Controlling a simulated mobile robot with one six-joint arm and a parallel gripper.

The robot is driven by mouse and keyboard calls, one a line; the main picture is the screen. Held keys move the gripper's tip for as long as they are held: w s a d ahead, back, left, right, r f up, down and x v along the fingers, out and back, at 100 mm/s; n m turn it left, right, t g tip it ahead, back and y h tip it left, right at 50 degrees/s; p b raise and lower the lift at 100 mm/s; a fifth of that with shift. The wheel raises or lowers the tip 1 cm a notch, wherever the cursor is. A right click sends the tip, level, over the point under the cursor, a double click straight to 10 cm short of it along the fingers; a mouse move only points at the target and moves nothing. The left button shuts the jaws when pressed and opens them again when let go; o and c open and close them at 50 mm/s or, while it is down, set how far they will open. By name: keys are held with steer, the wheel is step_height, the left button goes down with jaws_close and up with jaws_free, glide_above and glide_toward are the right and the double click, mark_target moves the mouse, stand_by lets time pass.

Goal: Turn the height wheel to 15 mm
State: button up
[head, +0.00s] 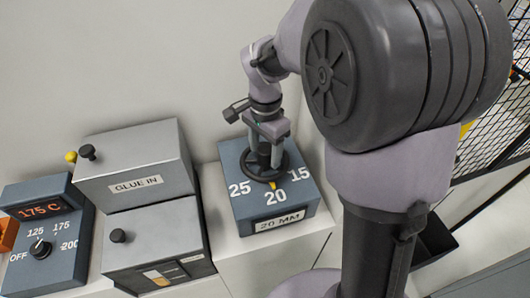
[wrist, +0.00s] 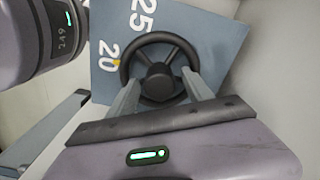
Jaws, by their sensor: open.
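The height wheel (wrist: 183,50) is a black spoked handwheel on a blue-grey box (head: 235,160) marked 25, 20 and 15. In the head view the wheel (head: 293,172) has its yellow pointer (head: 272,185) at 20, and the label plate (head: 279,220) on the front reads 20 MM. In the wrist view the yellow mark also sits by the 20. My gripper (wrist: 160,90) is open above the wheel, with its fingers on either side of the black hub (wrist: 160,80). I cannot tell whether the fingers touch the wheel.
To the left stand a grey GLUE IN box (head: 135,160), a second grey box with a black knob (head: 150,238), and a temperature unit (head: 60,240) showing 175 C. A mesh fence (head: 495,125) stands at the right. A pale wall is behind.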

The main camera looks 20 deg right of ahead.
jaws_close()
stand_by(0.3)
steer(key=shift+n, duration=0.4)
steer(key=n+p, duration=0.3)
steer(key=n, duration=0.1)
steer(key=shift+r+n, duration=0.1)
steer(key=shift+n, duration=0.3)
steer(key=n+p, duration=0.2)
steer(key=n, duration=0.4)
steer(key=shift+w+n+p, duration=0.1)
steer(key=shift+n+p, duration=0.2)
jaws_free()
